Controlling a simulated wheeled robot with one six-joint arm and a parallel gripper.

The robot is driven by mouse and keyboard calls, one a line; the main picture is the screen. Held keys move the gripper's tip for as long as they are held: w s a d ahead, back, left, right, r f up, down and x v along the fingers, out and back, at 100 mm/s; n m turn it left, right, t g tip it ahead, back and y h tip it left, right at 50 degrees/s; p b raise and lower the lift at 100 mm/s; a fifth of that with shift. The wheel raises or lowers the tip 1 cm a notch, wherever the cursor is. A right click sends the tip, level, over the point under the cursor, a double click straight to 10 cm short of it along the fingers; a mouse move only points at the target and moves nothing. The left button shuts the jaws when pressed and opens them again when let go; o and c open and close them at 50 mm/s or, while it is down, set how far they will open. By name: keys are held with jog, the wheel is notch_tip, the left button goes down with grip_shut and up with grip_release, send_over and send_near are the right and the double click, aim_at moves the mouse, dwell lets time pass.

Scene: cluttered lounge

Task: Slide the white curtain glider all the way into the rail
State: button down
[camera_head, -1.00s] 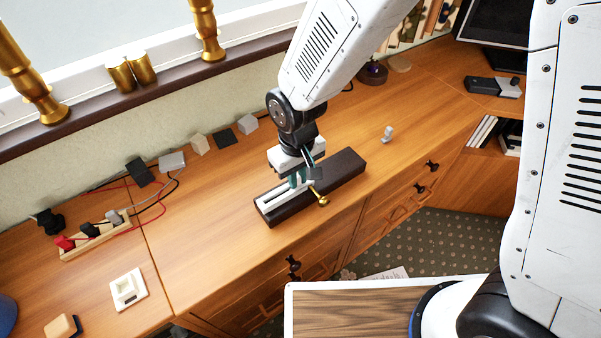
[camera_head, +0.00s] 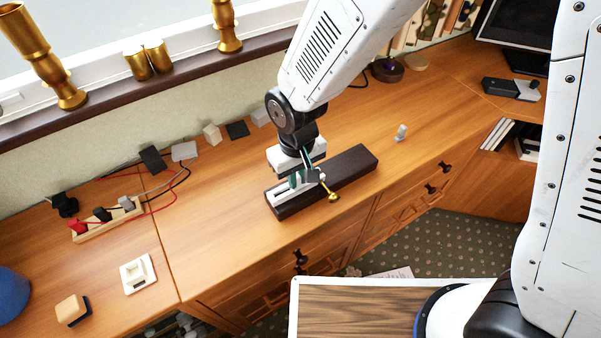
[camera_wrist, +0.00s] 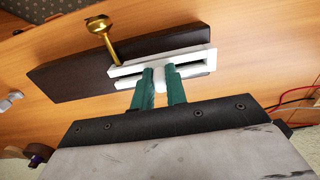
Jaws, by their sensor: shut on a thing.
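The white rail (camera_head: 287,193) lies along the left part of a dark brown block (camera_head: 352,168) on the wooden desk. Its long slot shows in the wrist view (camera_wrist: 200,57). My gripper (camera_head: 300,180) is over the rail, its green fingers (camera_wrist: 162,88) shut on a small white piece at the slot, which looks like the white glider (camera_wrist: 160,80). The fingers hide much of it, so how deep it sits in the rail I cannot tell. A brass-coloured knobbed piece (camera_head: 333,197) sticks out at the block's front side.
A small pale piece (camera_head: 401,132) stands on the desk right of the block. A power strip (camera_head: 108,219) with red and black cables and a white socket (camera_head: 137,274) are at left. Several small blocks line the wall. The desk between is clear.

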jog(key=shift+a, duration=0.1)
jog(key=c, duration=1.3)
grip_release()
jog(key=shift+c, duration=0.2)
jog(key=shift+r, duration=0.1)
notch_tip(320, 180, up, 8)
jog(key=shift+f, duration=0.2)
